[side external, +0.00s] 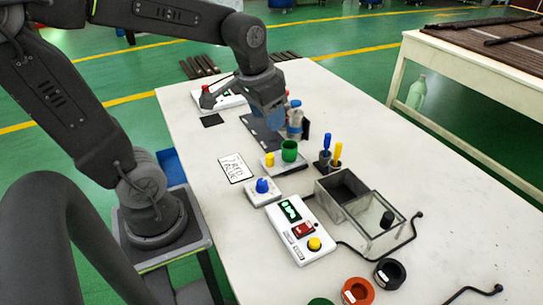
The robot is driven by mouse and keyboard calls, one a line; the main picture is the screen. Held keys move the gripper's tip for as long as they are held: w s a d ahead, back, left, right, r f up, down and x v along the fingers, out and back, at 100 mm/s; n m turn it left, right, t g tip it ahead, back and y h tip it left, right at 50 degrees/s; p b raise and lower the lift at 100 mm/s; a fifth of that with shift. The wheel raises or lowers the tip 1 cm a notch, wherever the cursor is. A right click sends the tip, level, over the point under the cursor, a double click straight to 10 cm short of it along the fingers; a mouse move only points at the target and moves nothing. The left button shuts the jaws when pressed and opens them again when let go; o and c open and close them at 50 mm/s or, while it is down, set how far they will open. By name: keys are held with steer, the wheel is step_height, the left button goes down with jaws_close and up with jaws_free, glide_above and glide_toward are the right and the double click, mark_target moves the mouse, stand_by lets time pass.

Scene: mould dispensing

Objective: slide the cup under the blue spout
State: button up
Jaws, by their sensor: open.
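Blue and yellow tools (331,152) stand at right. A written card (236,168) lies left.

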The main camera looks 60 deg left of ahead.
mark_target(270, 155)
steer(key=w+a+f+n+g, duration=0.1)
steer(key=w+a+f+g, duration=0.2)
steer(key=w+a+f, duration=0.35)
steer(key=shift+h, duration=0.3)
steer(key=a+f, duration=0.1)
steer(key=f, duration=0.3)
steer(key=s+f, duration=0.1)
steer(key=f, duration=0.4)
steer(key=a+f, duration=0.1)
steer(key=f, duration=0.3)
steer(key=shift+s+a+f, duration=0.2)
steer(key=shift+a+f, duration=0.1)
steer(key=shift+c, duration=0.3)
jaws_close()
